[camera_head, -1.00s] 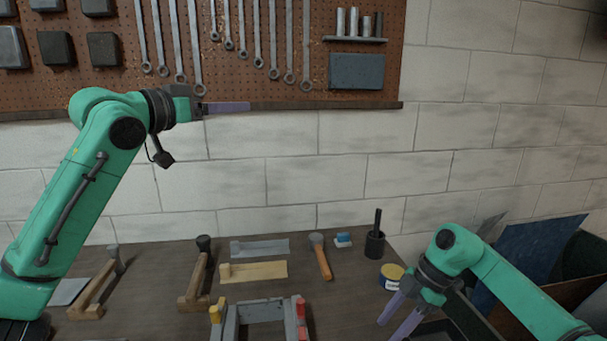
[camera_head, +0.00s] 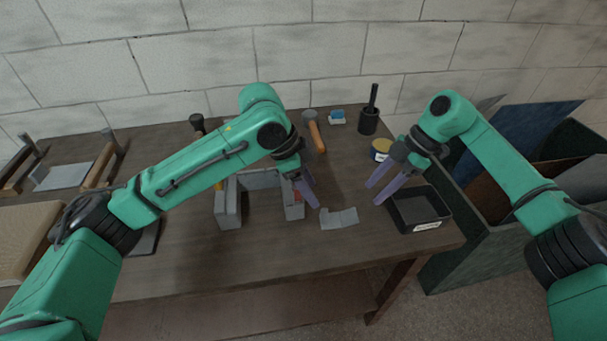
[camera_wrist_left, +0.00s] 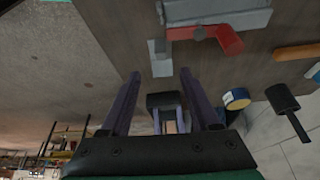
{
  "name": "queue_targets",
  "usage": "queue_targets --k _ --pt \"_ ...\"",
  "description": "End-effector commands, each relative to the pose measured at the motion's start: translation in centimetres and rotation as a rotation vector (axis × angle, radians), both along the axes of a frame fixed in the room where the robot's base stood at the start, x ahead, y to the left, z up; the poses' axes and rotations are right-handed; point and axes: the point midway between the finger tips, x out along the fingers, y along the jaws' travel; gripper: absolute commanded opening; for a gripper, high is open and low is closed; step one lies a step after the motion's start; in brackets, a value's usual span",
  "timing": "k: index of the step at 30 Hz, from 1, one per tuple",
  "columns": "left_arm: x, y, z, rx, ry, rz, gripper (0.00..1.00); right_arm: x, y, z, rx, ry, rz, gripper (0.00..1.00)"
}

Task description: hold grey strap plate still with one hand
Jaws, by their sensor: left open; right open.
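The grey strap plate (camera_head: 340,218) lies on the bench, near its front edge, to the right of the grey frame (camera_head: 229,206). Its near end looks bent or stepped. My left gripper (camera_head: 314,194) is open and empty, pointing down just left of the plate. In the left wrist view the plate (camera_wrist_left: 160,58) shows just beyond the left fingertips (camera_wrist_left: 160,74), in line with the gap; I see no contact. My right gripper (camera_head: 373,195) is open and empty, above the bench to the right of the plate.
A black tray (camera_head: 418,208) sits at the bench's right front edge. A red clamp (camera_wrist_left: 216,36) is on the frame. The bench front around the plate is clear.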

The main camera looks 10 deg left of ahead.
Motion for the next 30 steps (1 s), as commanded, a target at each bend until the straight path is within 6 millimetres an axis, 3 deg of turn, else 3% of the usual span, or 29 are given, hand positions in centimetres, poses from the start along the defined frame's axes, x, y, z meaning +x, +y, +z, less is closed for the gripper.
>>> queue_targets --k 6,12,23,28,30 --pt "0.4 -2.1 -5.1 -0.001 0.003 0.001 0.62 0.0 0.0 0.0 0.0 0.0 0.0 0.5" --pt "0.8 -3.5 -8.7 -0.001 0.0 0.003 0.62 0.0 0.0 0.0 0.0 0.0 0.0 0.5" --pt "1.0 -4.0 -9.8 -0.002 -0.004 0.003 0.62 0.0 0.0 0.0 0.0 0.0 0.0 0.5" --pt "1.0 -4.0 -9.8 -0.002 -0.002 0.004 0.01 0.0 0.0 0.0 0.0 0.0 0.0 0.5" --pt "1.0 -4.0 -9.8 -0.001 -0.003 0.004 0.0 0.0 0.0 0.0 0.0 0.0 0.0 0.5"
